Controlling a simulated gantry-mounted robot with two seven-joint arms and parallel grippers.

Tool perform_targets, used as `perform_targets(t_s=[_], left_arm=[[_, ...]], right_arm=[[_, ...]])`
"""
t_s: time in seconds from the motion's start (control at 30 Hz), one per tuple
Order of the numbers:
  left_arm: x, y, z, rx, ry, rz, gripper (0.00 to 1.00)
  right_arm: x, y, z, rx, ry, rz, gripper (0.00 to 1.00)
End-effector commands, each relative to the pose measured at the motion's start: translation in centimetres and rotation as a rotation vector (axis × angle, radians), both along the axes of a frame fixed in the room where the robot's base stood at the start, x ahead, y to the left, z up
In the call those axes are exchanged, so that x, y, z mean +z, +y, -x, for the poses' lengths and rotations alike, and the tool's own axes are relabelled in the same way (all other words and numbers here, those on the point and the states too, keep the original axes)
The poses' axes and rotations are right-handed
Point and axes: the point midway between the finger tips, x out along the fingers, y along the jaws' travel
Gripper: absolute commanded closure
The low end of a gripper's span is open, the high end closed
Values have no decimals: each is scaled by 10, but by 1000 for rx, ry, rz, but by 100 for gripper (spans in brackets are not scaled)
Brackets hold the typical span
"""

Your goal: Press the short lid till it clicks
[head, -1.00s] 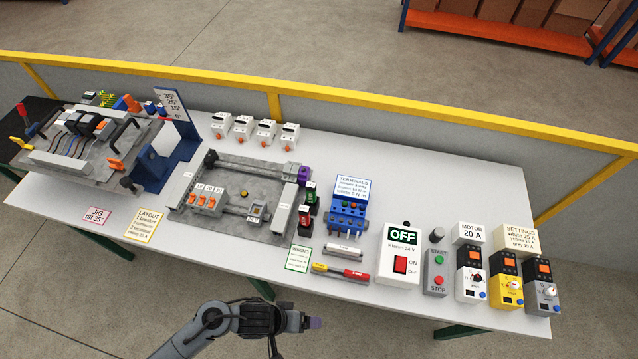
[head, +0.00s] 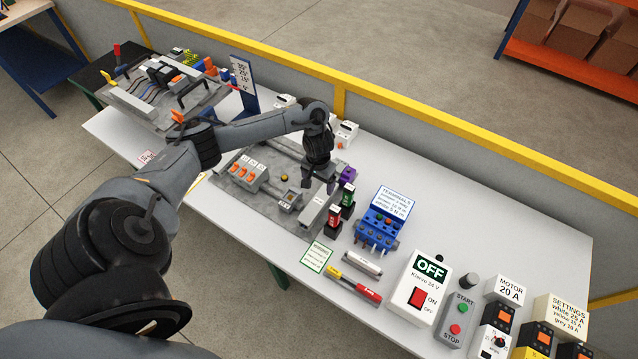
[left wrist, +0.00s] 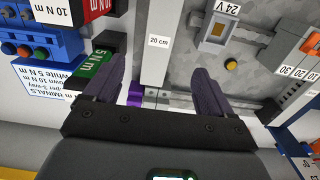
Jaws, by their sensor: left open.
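I take the short lid to be the pale grey strip labelled "20 cm" (left wrist: 154,62) in the left wrist view. It lies along the right side of the grey mounting plate (head: 240,201), where its duct (head: 314,213) shows in the head view. My left gripper (head: 331,186) is over the far end of this strip, pointing down. In the left wrist view its dark purple fingers (left wrist: 157,92) are open, one on each side of the strip, with nothing held. Contact with the strip cannot be told. My right gripper is not in view.
Red and green torque tools (head: 342,201) stand close right of the strip. A purple part (head: 348,173) sits near the gripper. The blue terminals block (head: 380,228) is farther right. Breakers with orange parts (head: 249,173) are on the plate's left.

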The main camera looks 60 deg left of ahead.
Motion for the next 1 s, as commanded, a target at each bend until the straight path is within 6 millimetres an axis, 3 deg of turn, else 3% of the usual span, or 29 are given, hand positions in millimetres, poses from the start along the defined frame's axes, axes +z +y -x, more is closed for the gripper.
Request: perform_targets(t_s=[0.37,0.6,1.0], left_arm=[[-56,-1,1,1,3,3,16],[-85,-1,0,1,1,2,16],[-104,0,0,-1,0,1,16]], right_arm=[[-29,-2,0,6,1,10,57],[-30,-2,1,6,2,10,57],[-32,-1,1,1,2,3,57]])
